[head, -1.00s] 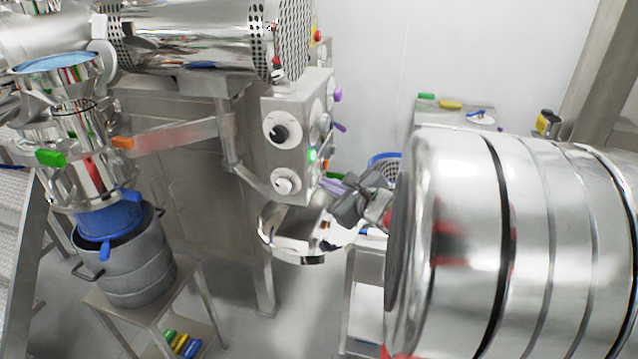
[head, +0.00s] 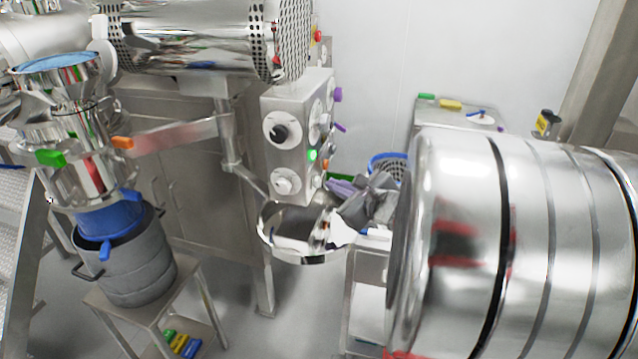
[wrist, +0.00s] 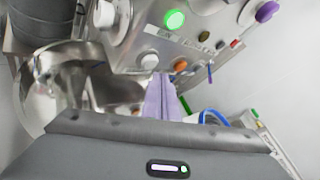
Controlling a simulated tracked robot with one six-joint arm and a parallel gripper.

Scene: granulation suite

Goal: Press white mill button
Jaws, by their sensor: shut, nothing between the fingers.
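The white button (wrist: 149,60) is on the steel control panel (wrist: 140,35), below the lit green button (wrist: 174,20) and left of an orange button (wrist: 180,65). In the head view, a small pale button (head: 317,181) low on the panel's right face appears to be the same one. My gripper (wrist: 161,76) is shut and empty, its lilac fingers pointing at the panel. In the wrist view the tips show just below the white button; I cannot tell whether they touch it. In the head view my gripper (head: 334,187) is right of the panel's lower edge.
An olive button (wrist: 203,36) and a purple knob (wrist: 266,11) share the panel. A blue-rimmed basket (head: 390,160) is behind my gripper. A large steel drum shape (head: 530,240) fills the right. Open floor lies below the ring.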

